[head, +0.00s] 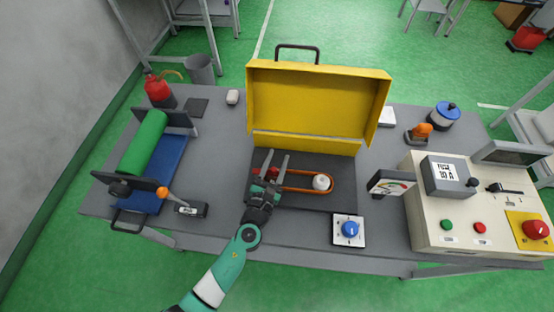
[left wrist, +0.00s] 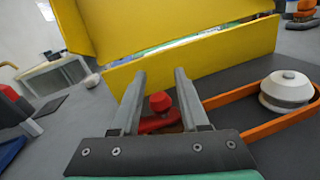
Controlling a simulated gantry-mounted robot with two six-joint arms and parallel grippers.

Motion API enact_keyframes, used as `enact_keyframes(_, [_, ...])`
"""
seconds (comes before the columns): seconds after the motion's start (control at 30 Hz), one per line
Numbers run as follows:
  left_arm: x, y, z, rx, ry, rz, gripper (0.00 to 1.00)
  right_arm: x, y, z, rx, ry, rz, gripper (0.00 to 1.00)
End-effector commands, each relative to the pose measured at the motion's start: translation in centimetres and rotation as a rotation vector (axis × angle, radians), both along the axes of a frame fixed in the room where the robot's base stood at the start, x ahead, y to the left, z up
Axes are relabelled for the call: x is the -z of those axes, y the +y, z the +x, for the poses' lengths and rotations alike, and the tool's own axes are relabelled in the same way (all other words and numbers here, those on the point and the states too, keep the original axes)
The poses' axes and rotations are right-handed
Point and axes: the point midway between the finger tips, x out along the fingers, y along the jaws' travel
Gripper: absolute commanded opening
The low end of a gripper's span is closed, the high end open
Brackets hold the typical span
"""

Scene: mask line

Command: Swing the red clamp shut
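The red clamp (head: 273,173) is at the left end of the orange belt (head: 308,190) on the dark base in front of the raised yellow cover (head: 318,102). In the left wrist view the clamp's round red knob (left wrist: 160,101) shows between my fingers, with a flat red part (left wrist: 158,122) below it. My left gripper (head: 275,155) is open, its two fingers apart on either side of the clamp. I cannot tell whether they touch it. The fingers and palm hide part of the clamp. A white pulley (head: 321,182) sits inside the belt's right end. My right gripper is not in view.
A blue knob (head: 350,229) on a white plate is at the front edge. A gauge (head: 390,185) and a control console (head: 470,210) stand at the right. A green roll (head: 144,142) on a stand is at the left. Bare table lies left of the base.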

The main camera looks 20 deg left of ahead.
Motion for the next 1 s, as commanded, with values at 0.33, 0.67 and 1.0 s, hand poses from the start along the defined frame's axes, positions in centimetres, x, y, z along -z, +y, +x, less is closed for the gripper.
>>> enact_keyframes(0.33, [-0.1, 0.0, -0.1, 0.001, -0.001, 0.000, 0.56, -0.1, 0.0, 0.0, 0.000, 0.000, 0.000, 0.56])
enact_keyframes(0.67, [-0.3, -0.5, -5.7, 0.004, 0.003, 0.003, 0.56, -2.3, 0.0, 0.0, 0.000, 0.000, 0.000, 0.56])
enact_keyframes(1.0, [-0.1, -0.9, -11.4, 0.001, 0.000, 0.001, 0.56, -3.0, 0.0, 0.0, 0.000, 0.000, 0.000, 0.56])
